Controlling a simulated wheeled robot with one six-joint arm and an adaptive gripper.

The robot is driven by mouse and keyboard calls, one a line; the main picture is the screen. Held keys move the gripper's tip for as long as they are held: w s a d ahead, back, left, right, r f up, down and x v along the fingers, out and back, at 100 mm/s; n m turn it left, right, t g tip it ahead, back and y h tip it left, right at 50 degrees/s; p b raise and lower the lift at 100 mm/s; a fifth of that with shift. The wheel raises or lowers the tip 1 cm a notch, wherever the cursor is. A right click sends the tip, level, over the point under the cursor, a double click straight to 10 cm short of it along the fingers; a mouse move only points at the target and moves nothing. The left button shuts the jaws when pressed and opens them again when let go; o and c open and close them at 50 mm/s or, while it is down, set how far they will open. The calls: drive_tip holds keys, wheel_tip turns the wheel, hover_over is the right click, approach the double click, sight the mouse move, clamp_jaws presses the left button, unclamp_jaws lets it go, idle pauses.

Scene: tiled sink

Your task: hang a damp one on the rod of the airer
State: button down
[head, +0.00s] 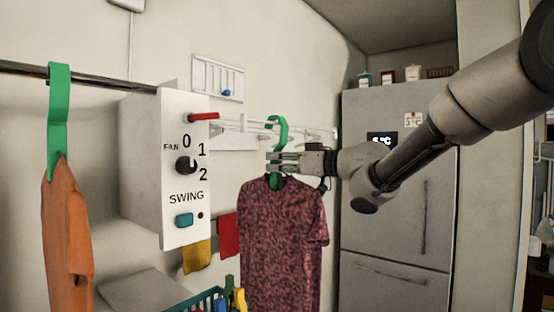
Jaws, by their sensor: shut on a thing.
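My gripper (287,163) is shut on the green hanger (283,132), just below its hook. A dark red speckled shirt (283,238) hangs from this hanger, below the gripper. The hook stands in front of the white airer (318,130) on the wall; I cannot tell whether it touches a rail. At the left, an orange garment (67,235) hangs from another green hanger (58,110) on a dark metal rod (22,68). I cannot tell from this view which garment is damp.
A white control box (184,215) with a fan knob (186,164), a red lever (203,116) and a teal swing button (184,220) stands left of the shirt. Yellow (197,257) and red (228,235) cloths hang behind. A teal basket (207,299) is below. A grey fridge (395,225) stands at the right.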

drive_tip(key=c, duration=1.5)
unclamp_jaws()
drive_tip(key=shift+c, duration=0.2)
